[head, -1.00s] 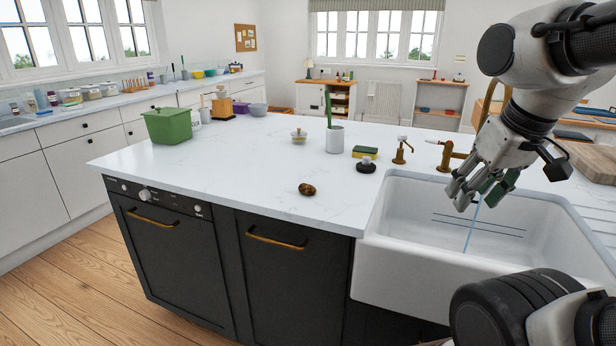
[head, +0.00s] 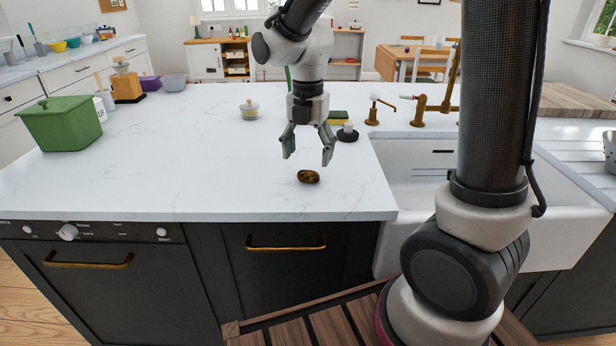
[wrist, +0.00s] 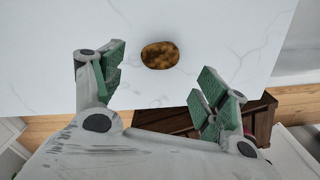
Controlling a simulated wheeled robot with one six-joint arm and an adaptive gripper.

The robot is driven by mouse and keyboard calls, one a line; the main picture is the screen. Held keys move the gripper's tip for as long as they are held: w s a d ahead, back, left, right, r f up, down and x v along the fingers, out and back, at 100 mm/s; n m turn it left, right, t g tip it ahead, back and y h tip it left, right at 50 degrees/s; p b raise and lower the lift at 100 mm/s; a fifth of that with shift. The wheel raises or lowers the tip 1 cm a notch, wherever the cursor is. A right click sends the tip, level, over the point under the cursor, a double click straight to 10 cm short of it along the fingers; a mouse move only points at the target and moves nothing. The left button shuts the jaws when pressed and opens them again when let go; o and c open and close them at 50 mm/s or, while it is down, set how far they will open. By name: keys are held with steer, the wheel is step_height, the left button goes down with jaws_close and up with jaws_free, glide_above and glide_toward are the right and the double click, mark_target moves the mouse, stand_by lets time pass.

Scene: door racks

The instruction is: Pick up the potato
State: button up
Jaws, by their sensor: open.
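The potato (head: 308,176) is small, brown and mottled, and lies on the white marble countertop (head: 200,185) near its front edge. It also shows in the wrist view (wrist: 160,55), lying beyond the fingertips and roughly between the two fingers. My gripper (head: 307,150) points down above the counter, its green-padded fingers spread wide and empty. In the head view the fingertips are just above and behind the potato, apart from it. In the wrist view my gripper (wrist: 160,92) is open with nothing between its pads.
A white sink (head: 410,165) with brass taps (head: 418,110) lies to the right. A sponge (head: 338,117) and a dark-based dispenser (head: 347,133) stand behind my gripper. A lidded jar (head: 249,110) and a green box (head: 62,125) stand left. The counter around the potato is clear.

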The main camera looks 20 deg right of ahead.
mark_target(308, 172)
step_height(308, 172, down, 6)
steer(key=shift+w+d, duration=0.1)
steer(key=c, duration=1)
